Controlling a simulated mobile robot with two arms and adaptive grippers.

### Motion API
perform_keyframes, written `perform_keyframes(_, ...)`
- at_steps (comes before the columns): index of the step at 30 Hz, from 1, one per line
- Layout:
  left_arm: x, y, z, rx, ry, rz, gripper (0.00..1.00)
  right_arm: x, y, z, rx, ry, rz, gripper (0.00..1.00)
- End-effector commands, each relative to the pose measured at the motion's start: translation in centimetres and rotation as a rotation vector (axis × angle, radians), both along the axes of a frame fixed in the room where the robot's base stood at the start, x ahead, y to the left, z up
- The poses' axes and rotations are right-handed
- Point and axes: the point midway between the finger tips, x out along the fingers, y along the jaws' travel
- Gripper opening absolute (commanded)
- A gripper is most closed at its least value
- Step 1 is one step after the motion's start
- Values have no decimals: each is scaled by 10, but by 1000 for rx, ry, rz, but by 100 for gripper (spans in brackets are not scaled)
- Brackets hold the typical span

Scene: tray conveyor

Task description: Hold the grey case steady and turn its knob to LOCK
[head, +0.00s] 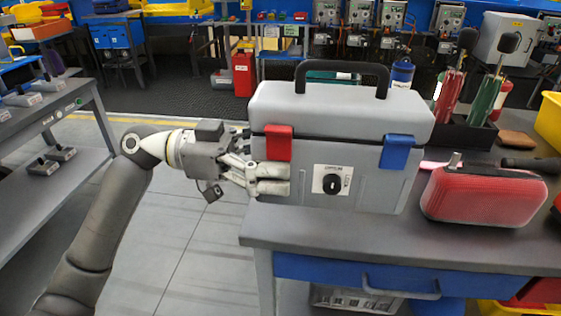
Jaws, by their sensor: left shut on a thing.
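The grey case (380,185) stands upright on the workbench, with a dark handle on top, a red latch (278,142) at left and a blue latch (397,152) at right. Its black knob (331,184) sits on a white label plate on the front, to the left of centre. The lettering is too small to read surely. My left gripper (272,180) reaches in from the left and is shut at the case's left front edge, below the red latch, with its fingers beside the knob plate. My right gripper is not in view.
A red mesh-covered box (484,196) lies on the workbench (440,240) right of the case. Behind it, a black holder (465,130) carries red and green tools. A yellow bin (550,120) stands at the far right. A strip of bench before the case is clear.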

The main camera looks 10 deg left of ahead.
Motion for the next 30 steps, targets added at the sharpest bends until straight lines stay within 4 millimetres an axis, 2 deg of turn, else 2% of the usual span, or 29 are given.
perform_keyframes(1,14,2,-5,-7,4,3,18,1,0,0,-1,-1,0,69)
perform_keyframes(6,50,7,-33,-6,3,1,18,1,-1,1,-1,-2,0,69)
perform_keyframes(12,75,9,-59,-6,2,-10,18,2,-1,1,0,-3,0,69)
perform_keyframes(19,86,10,-74,-6,2,-18,18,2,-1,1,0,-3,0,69)
perform_keyframes(30,86,10,-91,-6,4,-18,18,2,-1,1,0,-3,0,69)
